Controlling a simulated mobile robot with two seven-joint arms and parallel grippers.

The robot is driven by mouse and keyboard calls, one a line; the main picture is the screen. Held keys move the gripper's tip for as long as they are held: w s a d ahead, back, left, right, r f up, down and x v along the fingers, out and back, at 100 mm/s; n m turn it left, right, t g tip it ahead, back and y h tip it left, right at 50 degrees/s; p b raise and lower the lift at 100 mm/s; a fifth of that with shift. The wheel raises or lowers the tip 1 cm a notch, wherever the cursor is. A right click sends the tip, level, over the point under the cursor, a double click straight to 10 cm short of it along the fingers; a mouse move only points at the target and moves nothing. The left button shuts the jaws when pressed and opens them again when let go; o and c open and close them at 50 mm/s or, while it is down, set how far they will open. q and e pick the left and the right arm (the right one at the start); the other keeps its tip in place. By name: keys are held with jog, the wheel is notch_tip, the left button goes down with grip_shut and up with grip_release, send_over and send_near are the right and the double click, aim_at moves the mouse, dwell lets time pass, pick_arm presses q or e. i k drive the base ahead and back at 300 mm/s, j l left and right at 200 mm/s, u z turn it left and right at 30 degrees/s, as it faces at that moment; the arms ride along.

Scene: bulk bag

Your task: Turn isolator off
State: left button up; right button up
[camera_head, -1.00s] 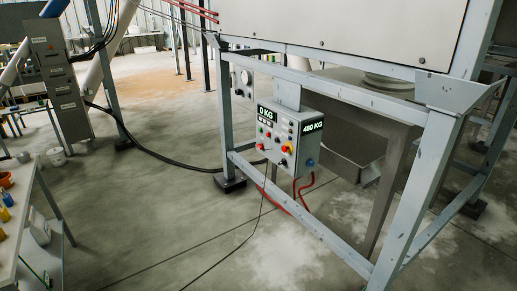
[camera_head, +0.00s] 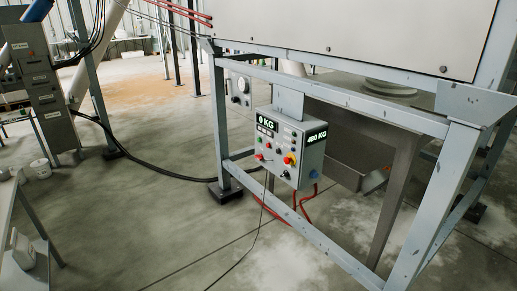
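A grey control box (camera_head: 290,150) hangs on the blue-grey steel frame in the middle of the head view. A small dark switch (camera_head: 286,174) sits below that knob, and a blue round part is on the box's side. Which of these is the isolator, and how it is set, is too small to tell. Neither of my grippers is in view.
The steel frame (camera_head: 345,97) surrounds the box, with a low diagonal rail in front of it. Black and red cables run down to the floor. The concrete floor (camera_head: 150,225) in front is mostly open.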

aim_at(260, 157)
jog(key=i+j, duration=0.3)
jog(key=i+j+z, duration=0.1)
jog(key=i+j, duration=0.2)
jog(key=j, duration=0.2)
jog(key=i+j+z, duration=0.1)
jog(key=i+j, duration=0.5)
jog(key=j, duration=0.25)
jog(key=i+j+z, duration=0.1)
jog(key=i+j, duration=0.45)
jog(key=j, duration=0.3)
jog(key=i+j+z, duration=0.15)
jog(key=j, duration=0.35)
jog(key=i+j, duration=0.35)
jog(key=j+z, duration=0.05)
jog(key=j, duration=0.05)
